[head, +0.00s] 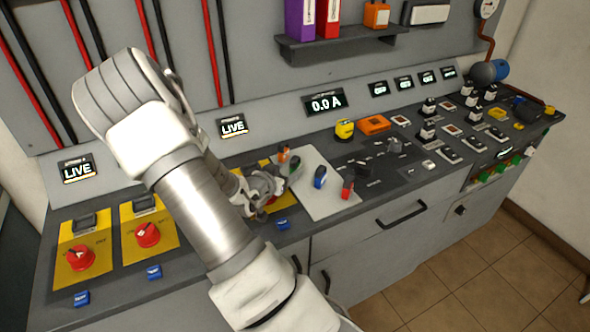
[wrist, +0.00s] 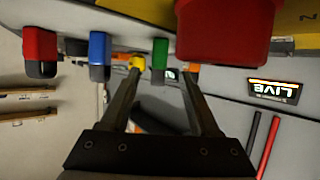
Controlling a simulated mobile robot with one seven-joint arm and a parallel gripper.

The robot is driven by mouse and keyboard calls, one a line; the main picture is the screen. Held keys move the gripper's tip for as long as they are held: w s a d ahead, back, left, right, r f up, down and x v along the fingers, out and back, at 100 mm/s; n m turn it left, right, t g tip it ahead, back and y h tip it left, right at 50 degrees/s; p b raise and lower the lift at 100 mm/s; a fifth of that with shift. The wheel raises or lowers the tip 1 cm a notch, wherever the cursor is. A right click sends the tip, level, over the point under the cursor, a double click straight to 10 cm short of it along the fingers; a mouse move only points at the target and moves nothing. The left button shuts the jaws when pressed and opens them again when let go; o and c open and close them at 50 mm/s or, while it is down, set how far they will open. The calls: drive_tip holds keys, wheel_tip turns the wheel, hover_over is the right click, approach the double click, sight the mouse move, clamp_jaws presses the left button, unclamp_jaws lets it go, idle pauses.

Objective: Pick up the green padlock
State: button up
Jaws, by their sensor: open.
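The green padlock (wrist: 160,55) stands on the light grey panel (wrist: 135,12) in the wrist view, with its body between the lines of my two fingers. In the head view it is the small dark green shape (head: 295,167) just right of my gripper (head: 273,186), partly crowded by it. My gripper is open and empty; its fingers (wrist: 163,76) spread on either side of the green padlock in the wrist view. I cannot tell the remaining depth between fingertips and padlock.
A blue padlock (head: 320,177) and a red padlock (head: 347,188) stand right of the green one. An orange item (head: 284,157) is close behind. A large red knob (wrist: 225,30) is close beside the fingers in the wrist view. Yellow switch plates (head: 122,232) lie left.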

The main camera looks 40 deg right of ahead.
sight(292, 167)
drive_tip(key=shift+x, duration=2.75)
drive_tip(key=shift+r, duration=0.1)
clamp_jaws()
